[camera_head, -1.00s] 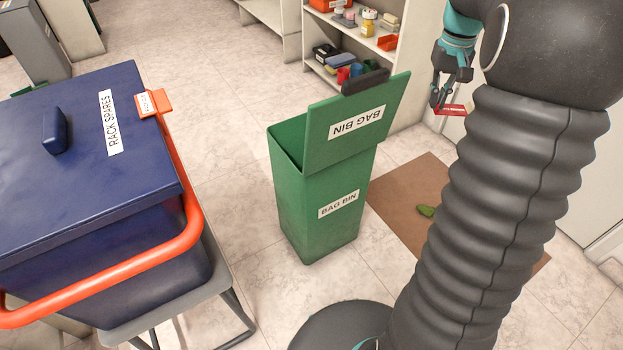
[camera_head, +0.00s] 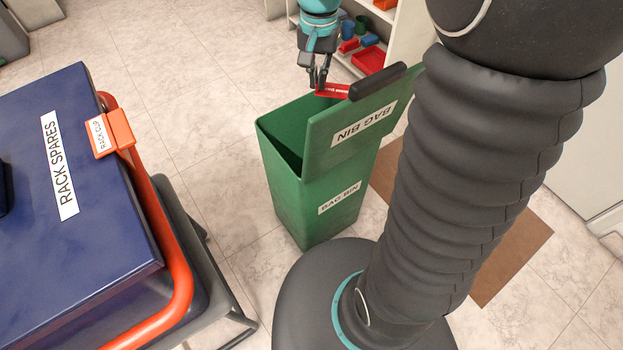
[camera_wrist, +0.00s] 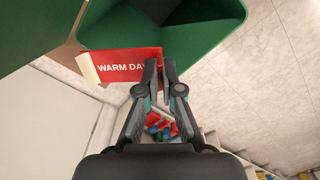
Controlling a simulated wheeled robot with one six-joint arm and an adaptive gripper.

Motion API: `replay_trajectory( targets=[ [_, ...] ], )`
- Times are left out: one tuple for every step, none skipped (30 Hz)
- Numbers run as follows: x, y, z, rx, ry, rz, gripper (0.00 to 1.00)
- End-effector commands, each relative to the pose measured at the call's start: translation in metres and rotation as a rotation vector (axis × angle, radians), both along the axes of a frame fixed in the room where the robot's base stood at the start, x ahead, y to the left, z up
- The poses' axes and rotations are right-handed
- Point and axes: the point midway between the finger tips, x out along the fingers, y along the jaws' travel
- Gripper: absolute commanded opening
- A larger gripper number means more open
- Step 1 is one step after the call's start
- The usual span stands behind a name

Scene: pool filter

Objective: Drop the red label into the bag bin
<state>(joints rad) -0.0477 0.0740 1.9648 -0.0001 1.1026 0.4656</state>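The red label (camera_wrist: 125,66) reads "WARM DA..." in the wrist view, and the rest of its text is hidden behind a finger. My gripper (camera_wrist: 160,70) is shut on its right end. In the head view my gripper (camera_head: 319,88) holds the red label (camera_head: 334,90) above the back edge of the green bag bin (camera_head: 312,195), close to the lid handle. The bag bin's lid (camera_head: 352,125) is swung up and the bin's mouth is open. In the wrist view the bag bin (camera_wrist: 215,35) opening lies just beyond the label.
A blue "RACK SPARES" box (camera_head: 90,220) with an orange rail stands at the left, with an orange "RACK CLIP" tag (camera_head: 110,133) on it. A shelf (camera_head: 400,40) with small items is behind the bin. A brown mat (camera_head: 510,255) lies at the right.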

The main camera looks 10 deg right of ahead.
Motion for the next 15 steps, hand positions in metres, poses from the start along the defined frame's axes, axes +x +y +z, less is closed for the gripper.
replay_trajectory(
  targets=[
    [-0.001,0.004,-0.004,-0.001,0.001,0.008,0.00],
    [-0.001,0.006,-0.007,0.000,0.002,0.012,0.00],
    [-0.001,0.008,-0.010,0.000,0.002,0.017,0.00],
    [-0.001,0.010,-0.013,0.000,0.003,0.020,0.00],
    [-0.001,0.011,-0.017,0.000,0.002,0.024,0.00],
    [-0.001,0.013,-0.021,-0.001,0.004,0.027,0.00],
    [-0.001,0.013,-0.025,0.000,0.004,0.028,0.00],
    [-0.001,0.014,-0.028,-0.001,0.004,0.029,0.00],
    [-0.001,0.014,-0.035,-0.001,0.001,0.030,0.00],
    [-0.001,0.014,-0.039,0.000,0.001,0.030,0.00],
    [-0.001,0.014,-0.042,0.000,0.001,0.031,0.00],
    [-0.001,0.014,-0.045,0.000,0.001,0.030,0.00],
    [-0.001,0.014,-0.048,0.000,0.001,0.030,0.00],
    [-0.001,0.014,-0.050,0.000,0.001,0.030,0.00],
    [-0.001,0.014,-0.052,0.000,0.001,0.029,0.00]
  ],
)
